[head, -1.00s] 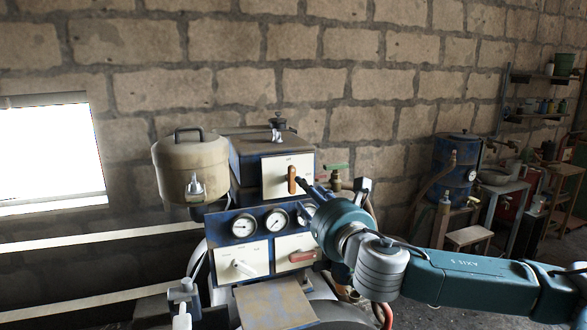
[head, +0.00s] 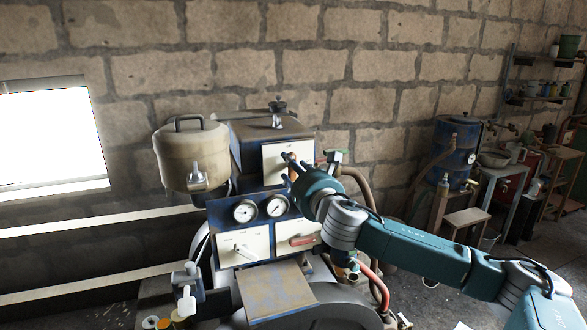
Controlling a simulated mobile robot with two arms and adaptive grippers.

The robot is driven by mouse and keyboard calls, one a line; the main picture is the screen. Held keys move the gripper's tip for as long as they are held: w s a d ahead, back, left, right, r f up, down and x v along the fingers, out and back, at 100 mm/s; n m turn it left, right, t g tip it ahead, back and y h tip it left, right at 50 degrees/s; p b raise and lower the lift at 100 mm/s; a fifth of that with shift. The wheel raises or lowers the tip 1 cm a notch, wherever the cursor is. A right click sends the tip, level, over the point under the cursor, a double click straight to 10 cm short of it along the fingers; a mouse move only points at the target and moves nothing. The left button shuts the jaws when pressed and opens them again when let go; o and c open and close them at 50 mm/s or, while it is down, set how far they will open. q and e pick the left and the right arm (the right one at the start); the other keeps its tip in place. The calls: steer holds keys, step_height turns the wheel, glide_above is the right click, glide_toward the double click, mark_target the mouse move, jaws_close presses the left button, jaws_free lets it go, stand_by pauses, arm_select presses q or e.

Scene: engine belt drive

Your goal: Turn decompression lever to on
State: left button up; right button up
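The engine's upper white panel (head: 273,163) carries a brown-orange lever handle (head: 292,156), now mostly hidden by my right gripper. Its labels are too small to read. My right gripper (head: 288,169) reaches in from the right, with its dark fingers in front of that handle. I cannot tell whether they touch or grip it. The lower left panel has a pale lever (head: 244,251), tilted. The lower right panel has a red handle (head: 302,240) lying nearly level. I cannot tell from the labels which one is the decompression lever. My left gripper is not in view.
Gauges (head: 245,211) sit below the upper panel. A beige tank (head: 192,157) stands left of it. Hoses (head: 364,188) run close behind my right arm. A blue drum (head: 456,150) and workbench stand farther right.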

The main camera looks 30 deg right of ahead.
jaws_close()
steer(key=shift+m, duration=0.4)
steer(key=m, duration=0.5)
steer(key=d+m, duration=0.1)
steer(key=m, duration=1.1)
steer(key=shift+s+d, duration=0.15)
steer(key=shift+d, duration=0.05)
steer(key=shift+m, duration=0.3)
steer(key=shift+o, duration=1.2)
jaws_free()
